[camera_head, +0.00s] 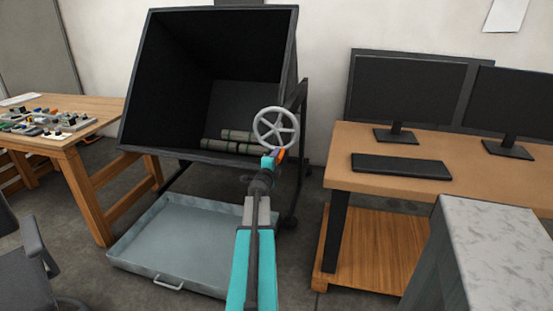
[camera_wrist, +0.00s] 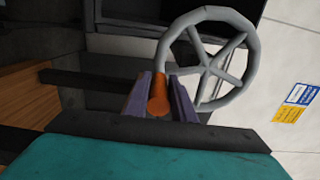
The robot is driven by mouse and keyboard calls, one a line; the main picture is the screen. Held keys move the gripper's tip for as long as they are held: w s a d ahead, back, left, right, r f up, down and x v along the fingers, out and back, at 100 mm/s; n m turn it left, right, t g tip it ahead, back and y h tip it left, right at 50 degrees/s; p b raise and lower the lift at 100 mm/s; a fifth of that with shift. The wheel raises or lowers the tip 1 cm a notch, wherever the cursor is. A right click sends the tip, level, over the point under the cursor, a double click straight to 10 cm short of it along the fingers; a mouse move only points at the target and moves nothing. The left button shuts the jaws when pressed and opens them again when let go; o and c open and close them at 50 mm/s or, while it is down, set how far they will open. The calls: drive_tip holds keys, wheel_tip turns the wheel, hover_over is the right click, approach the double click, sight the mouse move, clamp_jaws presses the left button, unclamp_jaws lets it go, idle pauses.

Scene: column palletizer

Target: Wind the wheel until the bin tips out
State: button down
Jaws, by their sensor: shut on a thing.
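The grey spoked wheel (camera_head: 276,128) is at the right side of the black bin (camera_head: 138,100). It also shows in the wrist view (camera_wrist: 250,65). My gripper (camera_head: 273,157) is at the wheel's lower rim. In the wrist view its purple fingers (camera_wrist: 160,98) are shut on the wheel's orange handle (camera_wrist: 157,106). The bin is tilted, with its open mouth facing me. Several greenish-grey rolls (camera_head: 228,147) lie inside at its lower edge. The shallow grey tray (camera_head: 160,282) is on the floor below the bin and looks empty.
A wooden table (camera_head: 110,108) with small parts is at the left, and an office chair (camera_head: 25,265) is in front of it. A desk (camera_head: 475,165) with two monitors is at the right. A grey speckled block (camera_head: 495,240) stands in the right foreground.

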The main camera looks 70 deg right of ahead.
drive_tip(key=shift+w, duration=0.1)
drive_tip(key=shift+w+f+p, duration=0.25)
drive_tip(key=shift+w+p, duration=0.05)
drive_tip(key=shift+w, duration=0.8)
drive_tip(key=shift+w+a+f+p, duration=0.1)
drive_tip(key=shift+w+p, duration=0.15)
drive_tip(key=shift+w, duration=0.4)
drive_tip(key=shift+w+a+f+p, duration=0.1)
drive_tip(key=shift+w+p, duration=0.1)
drive_tip(key=shift+w, duration=0.4)
drive_tip(key=shift+w+d, duration=0.1)
drive_tip(key=shift+w, duration=0.05)
drive_tip(key=shift+w+f+p, duration=0.2)
drive_tip(key=shift+w+p, duration=0.2)
drive_tip(key=shift+w, duration=0.7)
drive_tip(key=shift+w, duration=0.15)
drive_tip(key=shift+w+f+p, duration=0.2)
drive_tip(key=shift+w+p, duration=0.15)
drive_tip(key=shift+w, duration=0.85)
drive_tip(key=c, duration=2.5)
unclamp_jaws()
